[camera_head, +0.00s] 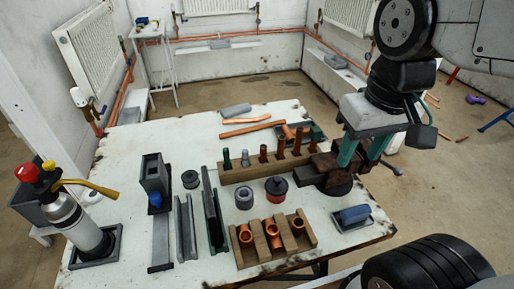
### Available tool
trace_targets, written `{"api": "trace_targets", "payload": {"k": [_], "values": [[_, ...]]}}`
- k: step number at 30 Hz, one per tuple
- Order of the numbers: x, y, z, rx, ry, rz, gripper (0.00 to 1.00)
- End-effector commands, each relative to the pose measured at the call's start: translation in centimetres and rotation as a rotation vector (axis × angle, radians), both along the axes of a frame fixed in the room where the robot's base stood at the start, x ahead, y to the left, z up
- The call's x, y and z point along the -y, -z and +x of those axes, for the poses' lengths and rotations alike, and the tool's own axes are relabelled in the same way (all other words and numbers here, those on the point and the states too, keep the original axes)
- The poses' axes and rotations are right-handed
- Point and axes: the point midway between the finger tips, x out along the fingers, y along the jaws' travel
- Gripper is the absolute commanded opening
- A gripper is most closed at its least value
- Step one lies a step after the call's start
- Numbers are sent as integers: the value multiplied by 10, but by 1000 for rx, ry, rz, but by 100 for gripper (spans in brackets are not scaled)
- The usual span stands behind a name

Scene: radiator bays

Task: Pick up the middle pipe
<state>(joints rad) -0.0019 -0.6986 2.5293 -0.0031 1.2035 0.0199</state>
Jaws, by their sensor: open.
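A wooden block (240,174) stands on the white table with a row of short upright pieces in it. Three of them are copper pipes: a left one (263,154), a middle one (280,149) and a right one (297,142). My gripper (361,153) has two teal fingers, spread apart and pointing down, to the right of the row. It is clear of the middle pipe, and I see nothing between its fingers. The lower ends of the pipes are hidden in the block.
A dark reddish-brown clamp-like object (325,168) stands at the block's right end, near my fingers. A torch bottle (75,222) stands at left.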

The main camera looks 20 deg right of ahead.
Motion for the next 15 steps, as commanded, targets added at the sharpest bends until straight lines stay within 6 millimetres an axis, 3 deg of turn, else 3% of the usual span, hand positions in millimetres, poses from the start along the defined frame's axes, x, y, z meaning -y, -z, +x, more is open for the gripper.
{"api": "trace_targets", "payload": {"k": [8, 15], "values": [[-8, 15, 105, -52, 77, 8, 45], [-20, 64, 202, -87, 150, 13, 45]]}}
